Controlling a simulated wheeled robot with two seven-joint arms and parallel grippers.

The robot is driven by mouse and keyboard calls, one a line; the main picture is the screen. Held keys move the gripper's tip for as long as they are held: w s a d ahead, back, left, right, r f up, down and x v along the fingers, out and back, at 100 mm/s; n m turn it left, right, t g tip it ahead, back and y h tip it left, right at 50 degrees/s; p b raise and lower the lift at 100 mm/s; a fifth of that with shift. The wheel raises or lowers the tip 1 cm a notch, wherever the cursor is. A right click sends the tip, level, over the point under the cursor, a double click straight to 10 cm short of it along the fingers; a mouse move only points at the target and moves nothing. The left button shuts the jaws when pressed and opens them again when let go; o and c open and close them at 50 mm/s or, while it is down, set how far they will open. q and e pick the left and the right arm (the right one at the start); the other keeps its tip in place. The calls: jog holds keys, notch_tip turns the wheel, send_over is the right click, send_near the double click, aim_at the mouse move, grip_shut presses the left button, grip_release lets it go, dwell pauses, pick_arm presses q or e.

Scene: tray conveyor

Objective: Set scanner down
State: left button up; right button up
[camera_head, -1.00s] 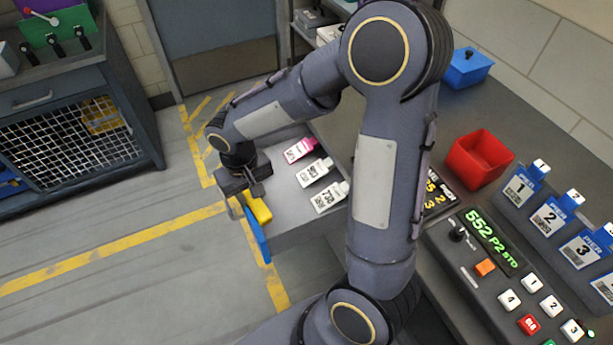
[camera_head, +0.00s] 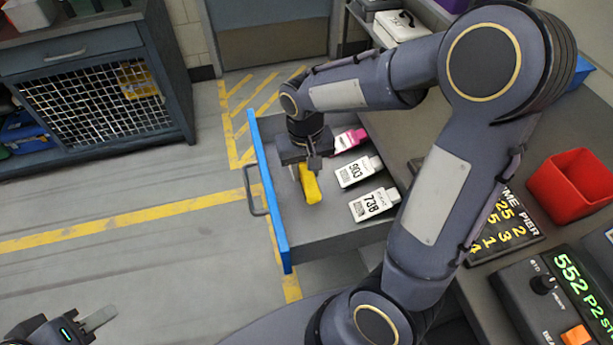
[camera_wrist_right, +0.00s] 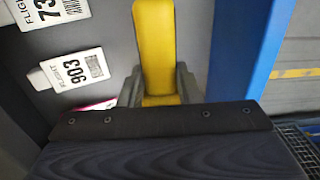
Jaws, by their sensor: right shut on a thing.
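The yellow scanner (camera_head: 310,186) is in my right gripper (camera_head: 308,165), inside the outline of the open drawer (camera_head: 335,232), close behind its blue front (camera_head: 270,190). In the right wrist view the scanner (camera_wrist_right: 155,50) stands between the two fingers, which are shut on it. The blue front (camera_wrist_right: 243,50) runs along its right side, with a gap. I cannot tell whether the scanner touches the drawer floor. My left gripper (camera_head: 85,328) is at the bottom left corner, partly cut off, far from the drawer; its opening is unclear.
White tags (camera_head: 358,171) and a pink tag (camera_head: 349,140) lie in the drawer, right of the scanner. My right arm crosses above the counter. A red bin (camera_head: 570,185) and a control panel (camera_head: 545,290) are on the counter. The floor left of the drawer is clear.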

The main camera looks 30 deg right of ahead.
aim_at(305, 168)
jog(key=w+f, duration=0.1)
jog(key=w+d+f, duration=0.1)
jog(key=f, duration=0.1)
jog(key=shift+w, duration=0.1)
jog(key=shift+w+d+f+b, duration=0.15)
jog(key=shift+f+b, duration=0.15)
jog(key=shift+f, duration=0.6)
jog(key=shift+w+f+b, duration=0.1)
jog(key=shift+f+b, duration=0.15)
jog(key=shift+f, duration=0.6)
jog(key=shift+f, duration=0.25)
jog(key=o, duration=1.1)
jog(key=shift+r, duration=0.1)
